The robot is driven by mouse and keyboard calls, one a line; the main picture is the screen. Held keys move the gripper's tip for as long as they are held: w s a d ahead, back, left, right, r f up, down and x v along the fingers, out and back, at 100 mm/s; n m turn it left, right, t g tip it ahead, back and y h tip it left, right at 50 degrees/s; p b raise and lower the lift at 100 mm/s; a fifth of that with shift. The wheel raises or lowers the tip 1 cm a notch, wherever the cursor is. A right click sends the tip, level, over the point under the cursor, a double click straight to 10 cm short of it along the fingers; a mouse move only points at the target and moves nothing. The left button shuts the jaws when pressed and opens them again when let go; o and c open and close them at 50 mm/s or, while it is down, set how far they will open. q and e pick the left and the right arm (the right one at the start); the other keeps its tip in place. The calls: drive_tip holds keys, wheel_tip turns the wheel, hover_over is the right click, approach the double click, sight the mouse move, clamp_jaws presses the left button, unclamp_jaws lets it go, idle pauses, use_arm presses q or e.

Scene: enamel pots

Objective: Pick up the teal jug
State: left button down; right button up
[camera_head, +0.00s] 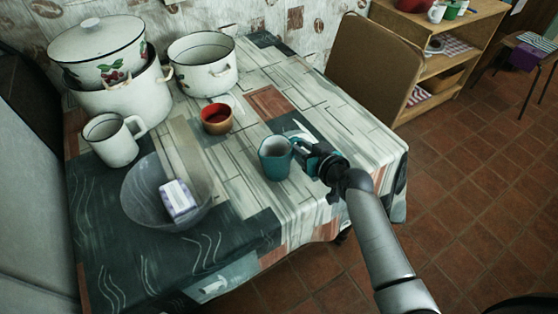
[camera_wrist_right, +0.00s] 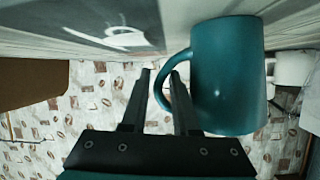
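The teal jug (camera_head: 275,158) stands on the cloth-covered table (camera_head: 330,132), near its front right part. Its handle points right, toward my right gripper (camera_head: 308,150). In the right wrist view my right gripper (camera_wrist_right: 161,74) has its two dark fingers apart. The teal jug (camera_wrist_right: 228,75) fills the area just right of the fingers. Its curved handle lies between them, with the right finger at the handle's opening. I cannot tell whether either finger touches it. My left gripper is not in view.
Left of the jug are a red-lined cup (camera_head: 216,118), a grey bowl (camera_head: 138,205) holding a small box (camera_head: 178,199), and a white mug (camera_head: 112,140). White pots (camera_head: 203,75) stand behind. A chair (camera_head: 372,70) is at the far right edge. The table right of my gripper is clear.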

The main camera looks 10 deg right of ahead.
drive_tip(key=shift+w+f, duration=0.1)
drive_tip(key=shift+w, duration=0.1)
clamp_jaws()
idle(1.3)
